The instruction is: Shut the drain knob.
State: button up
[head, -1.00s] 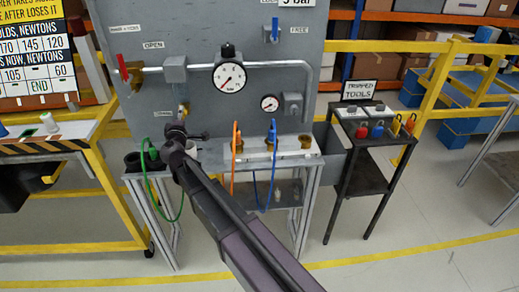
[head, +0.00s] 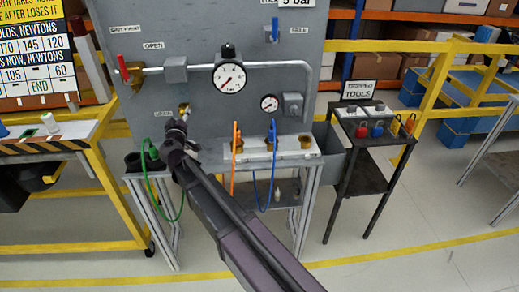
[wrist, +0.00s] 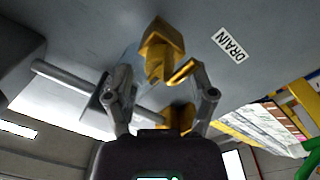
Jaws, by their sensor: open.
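The brass drain knob (wrist: 158,48) is on the grey panel beside the DRAIN label (wrist: 230,44). A brass arm on it reaches toward my right finger in the wrist view. In the head view the drain fitting (head: 184,109) shows small at the panel's lower left, just above my gripper (head: 177,130). In the wrist view my gripper (wrist: 160,82) is open, with one finger to each side and the knob just beyond the tips. The right fingertip looks very close to the brass arm; I cannot tell whether they touch.
A pipe with a large gauge (head: 229,76) runs across the panel (head: 200,40). A red lever (head: 123,68) is at its left end. Green, orange and blue hoses (head: 256,185) hang below. A black tool stand (head: 372,180) stands at the right.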

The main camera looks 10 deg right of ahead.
jog(key=m, duration=0.4)
jog(key=shift+r+m, duration=0.1)
jog(key=shift+m, duration=0.3)
jog(key=s, duration=1.4)
jog(key=d+f+m+g+h+p, duration=0.1)
jog(key=d+g+h+p, duration=0.1)
jog(key=d, duration=0.6)
jog(key=d+f+m+g+h+p, duration=0.1)
jog(key=d+f+m+g+p, duration=0.1)
jog(key=d+g, duration=0.3)
jog(key=s+d+f+m+g+h+p, duration=0.1)
jog(key=d+g+h+p, duration=0.1)
jog(key=d, duration=1)
jog(key=shift+d+f+g+h+p, duration=0.3)
jog(key=shift+d+f+g+p, duration=0.1)
jog(key=shift+g+p, duration=0.35)
jog(key=shift+s, duration=0.1)
